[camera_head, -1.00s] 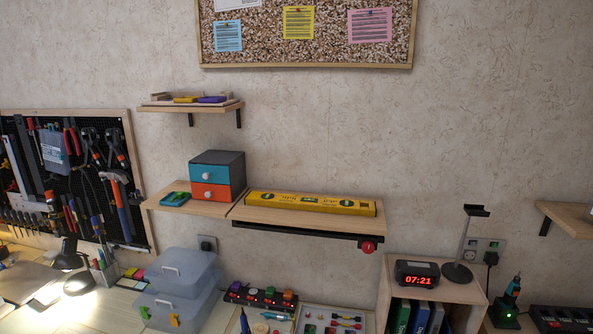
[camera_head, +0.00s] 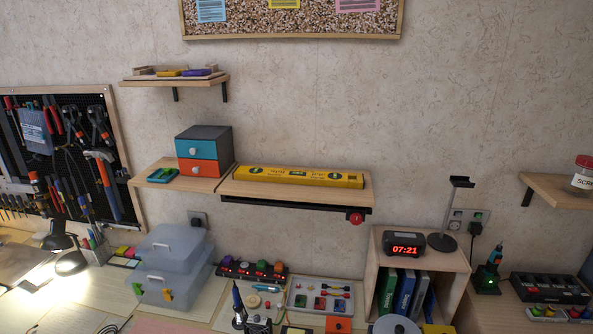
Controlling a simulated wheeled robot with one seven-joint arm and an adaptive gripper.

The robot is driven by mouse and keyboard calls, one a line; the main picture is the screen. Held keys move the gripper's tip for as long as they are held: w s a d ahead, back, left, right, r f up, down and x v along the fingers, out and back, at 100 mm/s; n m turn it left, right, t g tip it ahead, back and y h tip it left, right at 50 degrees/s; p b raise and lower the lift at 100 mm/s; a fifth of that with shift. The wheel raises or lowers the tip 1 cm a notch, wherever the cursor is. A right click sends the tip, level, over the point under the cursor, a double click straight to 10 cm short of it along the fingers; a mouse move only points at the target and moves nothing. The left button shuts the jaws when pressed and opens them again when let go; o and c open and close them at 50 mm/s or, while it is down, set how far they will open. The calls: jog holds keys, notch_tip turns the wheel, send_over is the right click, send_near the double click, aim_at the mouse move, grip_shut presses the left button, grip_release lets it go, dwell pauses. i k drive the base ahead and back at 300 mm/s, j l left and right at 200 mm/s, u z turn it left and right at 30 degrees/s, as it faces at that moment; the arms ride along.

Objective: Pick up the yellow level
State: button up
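The yellow level (camera_head: 299,176) lies flat on a wooden wall shelf (camera_head: 300,194) in the middle of the head view. It is long, with black markings, and runs along the back part of the shelf. My gripper is not in view, and nothing touches the level except the shelf.
A two-drawer box (camera_head: 204,151) and a small green item (camera_head: 163,175) sit on the shelf to the left. A red knob (camera_head: 355,218) hangs under the level's shelf. Below are clear bins (camera_head: 173,264), an alarm clock (camera_head: 404,245) and a headphone stand (camera_head: 450,215).

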aim_at(266, 174)
jog(key=j+z, duration=0.45)
jog(key=j, duration=0.25)
jog(key=j+z, duration=0.8)
jog(key=k+j, duration=0.05)
jog(key=j, duration=0.05)
